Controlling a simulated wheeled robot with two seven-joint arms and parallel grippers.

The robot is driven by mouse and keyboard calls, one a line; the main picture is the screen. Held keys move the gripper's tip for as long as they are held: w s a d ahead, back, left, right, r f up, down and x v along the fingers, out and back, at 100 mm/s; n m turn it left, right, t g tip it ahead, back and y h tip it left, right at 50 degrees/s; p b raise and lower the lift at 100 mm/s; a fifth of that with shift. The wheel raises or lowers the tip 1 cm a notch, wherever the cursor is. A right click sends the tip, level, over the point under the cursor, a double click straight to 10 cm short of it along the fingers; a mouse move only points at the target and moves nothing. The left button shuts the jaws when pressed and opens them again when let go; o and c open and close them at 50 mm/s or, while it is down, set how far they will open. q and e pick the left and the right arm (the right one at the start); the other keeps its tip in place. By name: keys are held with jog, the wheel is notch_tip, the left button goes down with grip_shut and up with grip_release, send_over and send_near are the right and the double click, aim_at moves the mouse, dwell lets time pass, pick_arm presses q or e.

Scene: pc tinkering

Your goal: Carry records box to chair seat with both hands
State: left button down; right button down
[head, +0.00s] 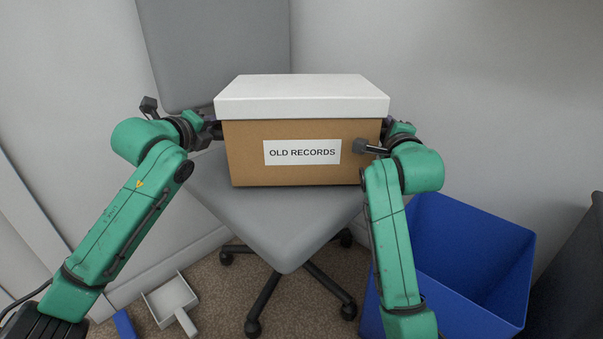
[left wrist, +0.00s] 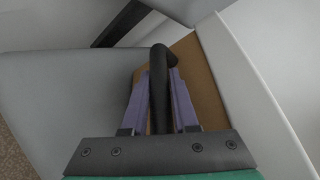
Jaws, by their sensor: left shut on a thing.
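The brown records box (head: 245,167), with a white lid (head: 302,100) and an "OLD RECORDS" label, is level over the rear of the grey chair seat (head: 285,232). I cannot tell whether its bottom touches the seat. My left gripper (head: 213,129) is at the box's left side. In the left wrist view its purple fingers (left wrist: 160,105) are shut at a dark bar (left wrist: 158,90) against the brown box wall (left wrist: 200,75). My right gripper (head: 388,131) is at the box's right side, its fingers hidden by the box.
The grey chair backrest (head: 215,45) rises behind the box, near the wall. A blue bin (head: 475,240) stands right of the chair. A light dustpan (head: 170,300) and a blue object (head: 124,324) lie on the carpet at lower left. The seat's front is clear.

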pick_arm(q)
jog(key=shift+f+b, duration=0.35)
jog(key=shift+f, duration=0.1)
pick_arm(e)
jog(key=shift+f, duration=0.5)
pick_arm(q)
jog(key=c, duration=0.9)
grip_release()
pick_arm(e)
jog(key=c, duration=0.9)
grip_release()
pick_arm(q)
jog(key=shift+o, duration=1.1)
pick_arm(e)
jog(key=shift+o, duration=1.2)
jog(key=shift+r, duration=0.1)
pick_arm(q)
jog(key=shift+s, duration=0.1)
pick_arm(e)
jog(key=shift+s, duration=0.15)
pick_arm(q)
jog(key=v, duration=1.2)
pick_arm(e)
jog(key=s, duration=0.7)
jog(key=shift+s, duration=0.2)
jog(key=shift+a, duration=0.1)
